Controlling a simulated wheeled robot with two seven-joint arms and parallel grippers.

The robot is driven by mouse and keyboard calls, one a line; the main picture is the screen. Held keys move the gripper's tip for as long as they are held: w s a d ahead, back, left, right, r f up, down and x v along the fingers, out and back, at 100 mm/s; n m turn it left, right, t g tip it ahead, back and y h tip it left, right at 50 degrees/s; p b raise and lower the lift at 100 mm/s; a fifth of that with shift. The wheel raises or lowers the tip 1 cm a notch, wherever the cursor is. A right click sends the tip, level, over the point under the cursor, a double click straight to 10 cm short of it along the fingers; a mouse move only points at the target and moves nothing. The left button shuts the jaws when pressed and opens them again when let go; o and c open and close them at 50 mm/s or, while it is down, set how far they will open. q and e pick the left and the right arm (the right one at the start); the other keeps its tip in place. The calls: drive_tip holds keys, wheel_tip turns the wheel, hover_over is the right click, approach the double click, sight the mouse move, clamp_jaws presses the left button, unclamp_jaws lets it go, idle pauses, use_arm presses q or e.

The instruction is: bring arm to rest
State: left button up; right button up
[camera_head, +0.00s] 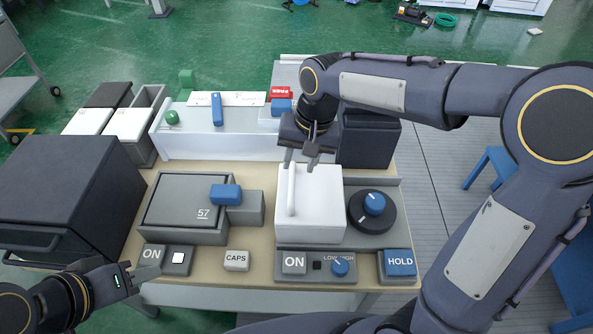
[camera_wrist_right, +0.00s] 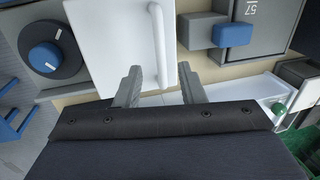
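My right gripper (camera_head: 301,156) hangs over the back edge of a white box (camera_head: 318,205) with an upright-looking white bar handle (camera_head: 291,190) on its lid. In the right wrist view my two fingers (camera_wrist_right: 160,80) are spread apart with nothing gripped. The near end of the handle (camera_wrist_right: 160,40) shows between them in the picture; I cannot tell whether they are at the same height. My left gripper (camera_head: 148,291) is at the lower left, in front of the table edge, its fingers apart and empty.
A grey box marked 57 (camera_head: 185,205) with a blue knob (camera_head: 226,194) stands left of the white box. A blue dial (camera_head: 374,203) is to its right. Switch panels (camera_head: 236,260) line the front. A dark box (camera_head: 70,190) stands far left; a dark bin (camera_head: 368,140) is behind right.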

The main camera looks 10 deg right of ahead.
drive_tip(key=shift+d+r, duration=0.1)
drive_tip(key=shift+r, duration=0.4)
drive_tip(key=s+d+r+t+y, duration=0.1)
drive_tip(key=s+d+r+t, duration=0.15)
drive_tip(key=s+d, duration=0.6)
drive_tip(key=s+d+f+n+t, duration=0.1)
drive_tip(key=s+f+t, duration=0.1)
drive_tip(key=s, duration=0.9)
drive_tip(key=shift+s+d+f+y, duration=0.15)
drive_tip(key=shift+d+f+y, duration=0.05)
drive_tip(key=shift+d+y, duration=0.1)
drive_tip(key=shift+t, duration=0.25)
